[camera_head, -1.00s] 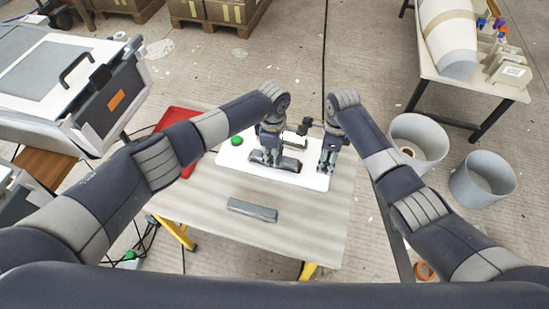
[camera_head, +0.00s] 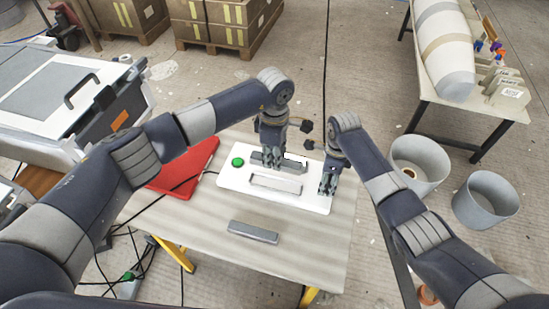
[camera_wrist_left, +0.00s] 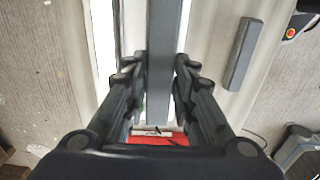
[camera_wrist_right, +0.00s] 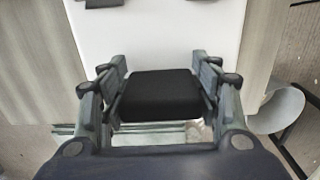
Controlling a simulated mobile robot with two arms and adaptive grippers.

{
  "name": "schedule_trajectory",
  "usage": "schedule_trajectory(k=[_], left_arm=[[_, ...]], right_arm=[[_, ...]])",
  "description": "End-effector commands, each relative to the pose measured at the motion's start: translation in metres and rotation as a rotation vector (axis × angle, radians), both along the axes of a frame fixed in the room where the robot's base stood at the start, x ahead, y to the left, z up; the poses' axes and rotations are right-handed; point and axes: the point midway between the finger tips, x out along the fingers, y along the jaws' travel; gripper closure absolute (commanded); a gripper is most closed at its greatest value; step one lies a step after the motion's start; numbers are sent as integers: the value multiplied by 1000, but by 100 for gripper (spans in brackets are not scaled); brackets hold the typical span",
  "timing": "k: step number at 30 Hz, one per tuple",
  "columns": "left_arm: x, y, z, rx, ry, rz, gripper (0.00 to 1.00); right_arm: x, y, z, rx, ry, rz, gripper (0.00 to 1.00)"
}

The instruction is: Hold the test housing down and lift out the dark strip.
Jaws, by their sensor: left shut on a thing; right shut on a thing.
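The white test housing (camera_head: 228,180) lies flat on the table, with a green button (camera_head: 238,162) at its left and a bare, pale slot (camera_head: 275,184) along its middle. My left gripper (camera_head: 270,158) is shut on the dark strip (camera_head: 289,167), which is out of the slot and above the housing. In the left wrist view the strip (camera_wrist_left: 160,70) runs lengthwise between the fingers. My right gripper (camera_head: 328,190) is at the housing's right end. In the right wrist view it is shut on a black block (camera_wrist_right: 160,95) at the housing's end.
A second dark strip (camera_head: 253,232) lies on the table (camera_head: 200,230) in front of the housing. A red flat object (camera_head: 183,168) lies at the left, with a cable nearby. Grey buckets (camera_head: 418,163) stand on the floor at right. The table's front is mostly clear.

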Motion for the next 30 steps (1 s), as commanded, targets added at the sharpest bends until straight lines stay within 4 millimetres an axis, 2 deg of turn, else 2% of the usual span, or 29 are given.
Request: schedule_trajectory(k=[2, 3, 5, 15, 19, 23, 30], left_arm=[[0, 0, 0, 0, 0, 0, 100], [0, 0, 0, 0, 0, 0, 100], [0, 0, 0, 0, 0, 0, 100], [0, 0, 0, -1, 0, -1, 100], [0, 0, 0, -1, 0, -1, 100], [0, 0, 0, -1, 0, -1, 100], [0, 0, 0, -1, 0, -1, 100]], right_arm=[[0, 0, -1, -1, 1, 0, 78], [0, 0, 0, -1, 1, 0, 33], [0, 0, 0, -1, 1, 0, 20], [0, 0, 0, 0, 0, 0, 19], [1, 0, 6, 1, -1, 1, 19], [1, 0, 25, 1, -4, 1, 19], [2, 1, 77, 2, -4, 1, 19]])
